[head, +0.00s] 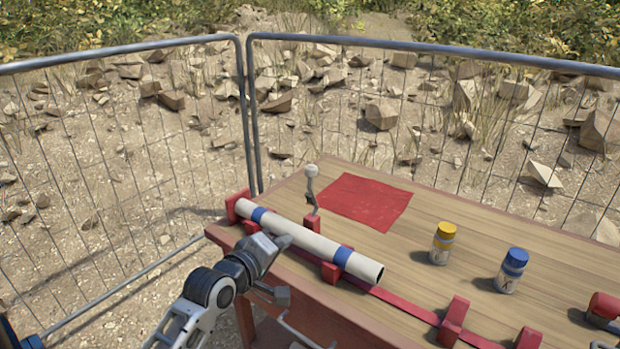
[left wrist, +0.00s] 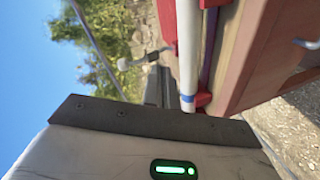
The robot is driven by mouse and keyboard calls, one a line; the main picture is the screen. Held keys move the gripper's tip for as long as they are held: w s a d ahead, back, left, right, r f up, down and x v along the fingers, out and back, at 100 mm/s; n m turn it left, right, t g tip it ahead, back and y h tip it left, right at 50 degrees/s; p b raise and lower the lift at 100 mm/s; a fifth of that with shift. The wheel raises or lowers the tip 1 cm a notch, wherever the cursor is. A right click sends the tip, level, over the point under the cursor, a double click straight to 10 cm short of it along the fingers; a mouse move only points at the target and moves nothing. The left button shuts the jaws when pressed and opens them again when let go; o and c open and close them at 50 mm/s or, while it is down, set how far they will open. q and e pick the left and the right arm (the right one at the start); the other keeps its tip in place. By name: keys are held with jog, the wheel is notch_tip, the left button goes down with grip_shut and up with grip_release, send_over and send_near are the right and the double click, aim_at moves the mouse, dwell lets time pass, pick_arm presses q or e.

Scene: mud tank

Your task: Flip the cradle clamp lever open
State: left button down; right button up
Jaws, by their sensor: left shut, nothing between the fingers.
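The clamp lever (head: 311,190) is a thin grey arm with a pale ball knob, standing upright on a red block (head: 312,223) behind the pipe. It also shows in the left wrist view (left wrist: 138,61), knob toward the left. A white pipe (head: 300,237) with two blue bands lies in the red cradle (head: 331,270) along the table's near left edge; the left wrist view shows it too (left wrist: 188,50). My left gripper (head: 284,242) is shut and empty at the pipe's near side, apart from the lever. I cannot tell whether it touches the pipe. My right gripper is not in view.
On the wooden table (head: 400,262) are a red cloth (head: 365,200), a yellow-capped jar (head: 443,244) and a blue-capped jar (head: 511,271). More red supports (head: 453,322) stand at the front right. A wire fence (head: 190,140) runs behind. Space above the lever is clear.

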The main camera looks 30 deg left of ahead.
aim_at(308, 173)
pick_arm(q)
jog(key=w+a+r+n+t, duration=0.2)
jog(key=a+r+n, duration=0.3)
jog(key=r, duration=0.3)
jog(key=shift+y, duration=0.4)
jog(key=w, duration=0.4)
jog(key=w+f, duration=0.1)
jog(key=w, duration=0.4)
jog(key=w+p, duration=0.1)
jog(key=w, duration=0.3)
jog(key=shift+w+a+f, duration=0.25)
jog(key=shift+w+f, duration=0.15)
jog(key=shift+w, duration=0.1)
